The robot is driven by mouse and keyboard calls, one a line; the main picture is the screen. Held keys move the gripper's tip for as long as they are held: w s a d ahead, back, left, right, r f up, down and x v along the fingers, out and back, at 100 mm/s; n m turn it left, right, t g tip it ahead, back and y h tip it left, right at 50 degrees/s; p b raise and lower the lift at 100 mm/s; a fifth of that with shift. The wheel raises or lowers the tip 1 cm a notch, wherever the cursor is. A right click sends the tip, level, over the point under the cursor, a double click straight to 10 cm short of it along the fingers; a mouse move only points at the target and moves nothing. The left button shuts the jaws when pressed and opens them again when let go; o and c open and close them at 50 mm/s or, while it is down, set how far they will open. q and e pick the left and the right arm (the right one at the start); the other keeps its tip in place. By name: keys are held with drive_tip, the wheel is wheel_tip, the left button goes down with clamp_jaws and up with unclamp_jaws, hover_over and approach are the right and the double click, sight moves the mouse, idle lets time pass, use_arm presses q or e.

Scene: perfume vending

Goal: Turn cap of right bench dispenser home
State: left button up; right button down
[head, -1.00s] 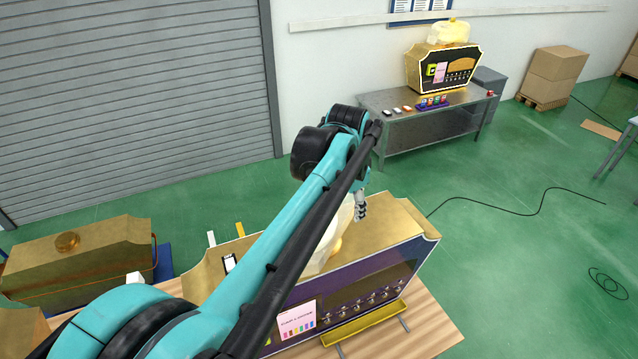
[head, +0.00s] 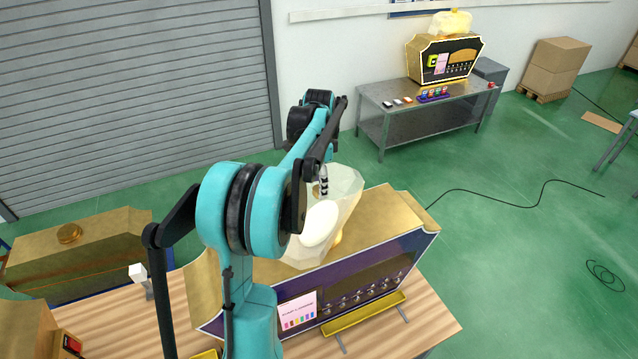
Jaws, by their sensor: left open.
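The dispenser (head: 410,245) on the wooden bench is a gold cabinet with a dark front, a row of small nozzles and a yellow drip tray. A pale faceted bottle-shaped tank (head: 345,190) stands on its top. A small gold-brown part, which looks like the cap (head: 316,190), shows at the tank's upper left, partly hidden by my arm and fingers. My left gripper (head: 323,188) is open, right beside this part, with its fingers pointing down. I cannot tell whether they touch it. My right gripper is not in view.
A small white-topped object (head: 140,274) stands on the wooden bench (head: 110,312). A grey metal table (head: 425,120) with a third dispenser (head: 445,58) stands at the back.

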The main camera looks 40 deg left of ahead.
use_arm(q)
drive_tip(key=shift+f, duration=0.5)
clamp_jaws()
drive_tip(key=m+b, duration=0.2)
drive_tip(key=m, duration=0.1)
drive_tip(key=shift+f, duration=0.1)
drive_tip(key=shift+m+b, duration=0.75)
drive_tip(key=shift+m, duration=1.55)
unclamp_jaws()
